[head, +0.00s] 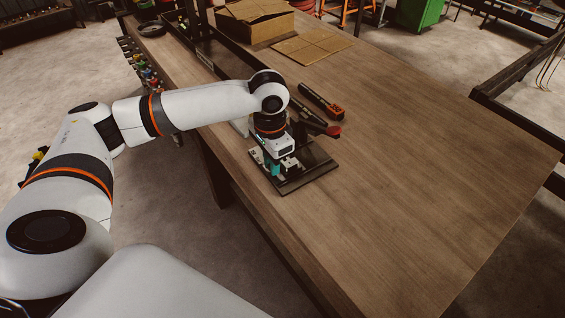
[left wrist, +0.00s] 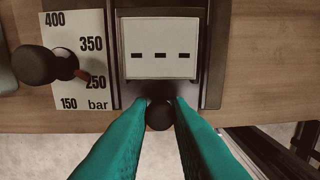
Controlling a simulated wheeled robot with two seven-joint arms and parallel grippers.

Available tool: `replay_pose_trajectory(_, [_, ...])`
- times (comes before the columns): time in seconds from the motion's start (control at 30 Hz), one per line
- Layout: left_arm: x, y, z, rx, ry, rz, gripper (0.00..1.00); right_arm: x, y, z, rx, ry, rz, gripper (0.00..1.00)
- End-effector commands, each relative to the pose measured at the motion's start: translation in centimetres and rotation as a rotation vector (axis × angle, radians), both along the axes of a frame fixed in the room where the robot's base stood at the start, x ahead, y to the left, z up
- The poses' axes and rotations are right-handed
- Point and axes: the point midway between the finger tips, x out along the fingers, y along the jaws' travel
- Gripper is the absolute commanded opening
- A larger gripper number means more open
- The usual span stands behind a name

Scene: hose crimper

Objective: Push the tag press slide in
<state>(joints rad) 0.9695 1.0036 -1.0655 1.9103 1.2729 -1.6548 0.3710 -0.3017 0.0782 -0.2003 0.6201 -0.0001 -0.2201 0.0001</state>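The tag press is a dark low device on a flat base (head: 308,180), near the table's left edge in the head view. In the left wrist view, a white plate with three dark slots (left wrist: 160,48) sits in its dark frame. A round black knob (left wrist: 160,116), seemingly the slide's handle, is just below the plate. My left gripper (left wrist: 161,106) has its teal fingers on both sides of this knob, with no clear gap. In the head view my left gripper (head: 273,166) points down at the press, and its wrist hides part of it. My right gripper is not in view.
Left of the plate is a pressure scale (left wrist: 82,62) with a black-knobbed lever (left wrist: 36,65). Behind the press lie dark tools with red ends (head: 322,101). A cardboard box (head: 255,22) and flat cardboard (head: 313,45) lie farther back. The table's right side (head: 430,170) is clear.

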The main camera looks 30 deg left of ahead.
Motion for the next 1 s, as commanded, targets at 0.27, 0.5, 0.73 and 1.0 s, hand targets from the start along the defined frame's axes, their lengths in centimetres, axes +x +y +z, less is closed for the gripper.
replay_pose_trajectory(0.27, [0.0, 0.0, 0.0, 0.000, 0.000, 0.000, 0.02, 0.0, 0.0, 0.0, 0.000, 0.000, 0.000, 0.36])
replay_pose_trajectory(0.5, [0.1, 0.0, 0.0, 0.000, 0.000, 0.000, 0.01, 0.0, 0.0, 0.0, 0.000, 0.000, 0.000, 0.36])
replay_pose_trajectory(0.73, [0.6, -0.2, 0.1, 0.000, -0.001, 0.001, 0.01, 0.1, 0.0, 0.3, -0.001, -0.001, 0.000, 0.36])
replay_pose_trajectory(1.0, [1.2, -0.5, 0.1, 0.000, -0.002, 0.002, 0.01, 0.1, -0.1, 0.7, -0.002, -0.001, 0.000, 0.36])
